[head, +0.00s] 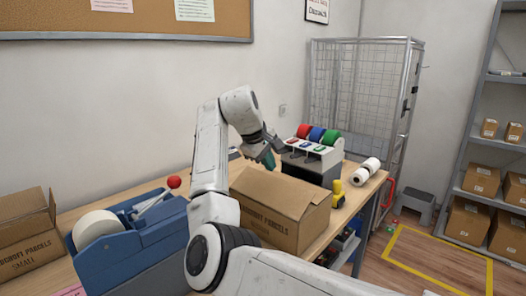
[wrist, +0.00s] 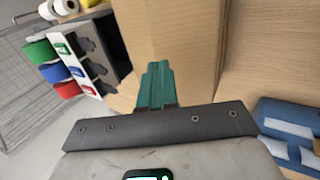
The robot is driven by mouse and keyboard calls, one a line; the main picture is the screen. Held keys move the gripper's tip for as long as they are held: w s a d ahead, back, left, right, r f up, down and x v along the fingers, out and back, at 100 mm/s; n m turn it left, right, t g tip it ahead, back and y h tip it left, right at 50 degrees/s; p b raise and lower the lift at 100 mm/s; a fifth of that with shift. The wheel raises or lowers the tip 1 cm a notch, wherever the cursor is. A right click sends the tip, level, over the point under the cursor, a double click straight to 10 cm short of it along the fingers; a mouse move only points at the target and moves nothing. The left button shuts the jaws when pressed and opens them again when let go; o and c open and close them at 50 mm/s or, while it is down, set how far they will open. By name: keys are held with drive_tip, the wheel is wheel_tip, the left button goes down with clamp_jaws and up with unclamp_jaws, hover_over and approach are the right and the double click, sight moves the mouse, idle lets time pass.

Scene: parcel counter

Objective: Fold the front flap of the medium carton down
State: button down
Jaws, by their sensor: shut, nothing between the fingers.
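The medium brown carton (head: 268,224) stands on the table in front of my arm, with printing on its near side. Its top (head: 280,190) looks mostly covered by flaps; I cannot tell which is the front flap or whether it lies fully flat. My gripper (head: 268,160), with green fingers, is just beyond the carton's far upper edge in the head view. In the wrist view my gripper (wrist: 155,80) is shut and empty, its fingers overlapping the brown cardboard (wrist: 170,30). I cannot tell whether they touch it.
A blue tape dispenser (head: 130,238) and a small open carton (head: 25,235) stand left of the medium carton. A rack with red, blue and green rolls (head: 313,158) stands behind. White rolls (head: 362,172) and yellow objects (head: 338,192) are to its right.

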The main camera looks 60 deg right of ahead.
sight(279, 179)
drive_tip(key=shift+x, duration=2.95)
drive_tip(key=shift+s+d+p, duration=0.1)
drive_tip(key=shift+p, duration=0.45)
drive_tip(key=shift+d+p, duration=0.2)
drive_tip(key=shift+p, duration=0.35)
drive_tip(key=shift+s+d+f+p, duration=0.15)
drive_tip(key=shift+d+f+p, duration=0.1)
drive_tip(key=shift+p, duration=0.3)
drive_tip(key=shift+p+x, duration=0.8)
drive_tip(key=shift+p, duration=0.05)
drive_tip(key=shift+d+f, duration=0.25)
drive_tip(key=shift+f, duration=0.3)
drive_tip(key=shift+r+p, duration=0.15)
drive_tip(key=shift+p, duration=0.2)
drive_tip(key=shift+r+p, duration=0.7)
drive_tip(key=shift+p, duration=0.2)
drive_tip(key=shift+r, duration=0.1)
